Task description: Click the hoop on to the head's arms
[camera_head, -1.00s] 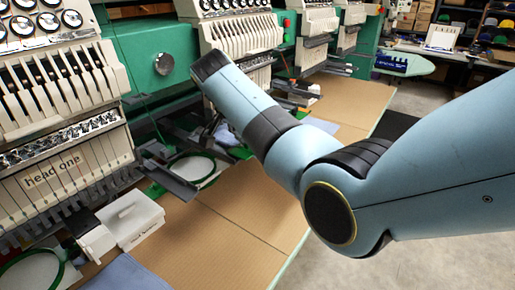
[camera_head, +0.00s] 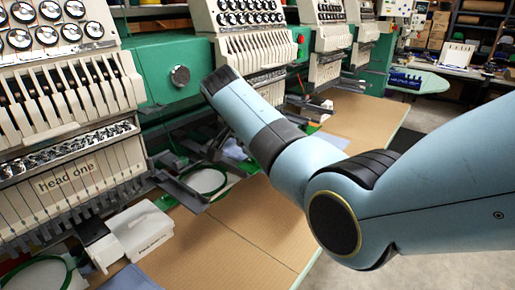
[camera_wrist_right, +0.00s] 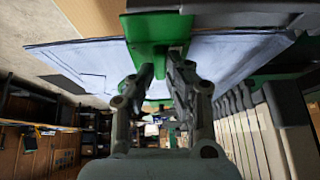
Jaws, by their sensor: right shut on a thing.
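My right gripper (camera_wrist_right: 160,76) is shut on a green part of a hoop (camera_wrist_right: 150,32) in the right wrist view. Pale blue-grey cloth spreads on both sides of that green part. In the head view my right arm reaches to the second machine head (camera_head: 250,45), and its gripper is hidden behind the arm. Some blue cloth (camera_head: 234,150) shows just below the arm; I cannot tell whether it belongs to the held hoop. Dark metal arms (camera_head: 182,192) stick out below the heads, beside a green ring with white cloth (camera_head: 222,184). My left gripper is not in view.
The head marked "head one" (camera_head: 75,180) stands at the left. A white box (camera_head: 140,228) and another green ring (camera_head: 68,268) are below it. A tan tabletop (camera_head: 235,245) runs along the machine, mostly clear. More heads stand further back.

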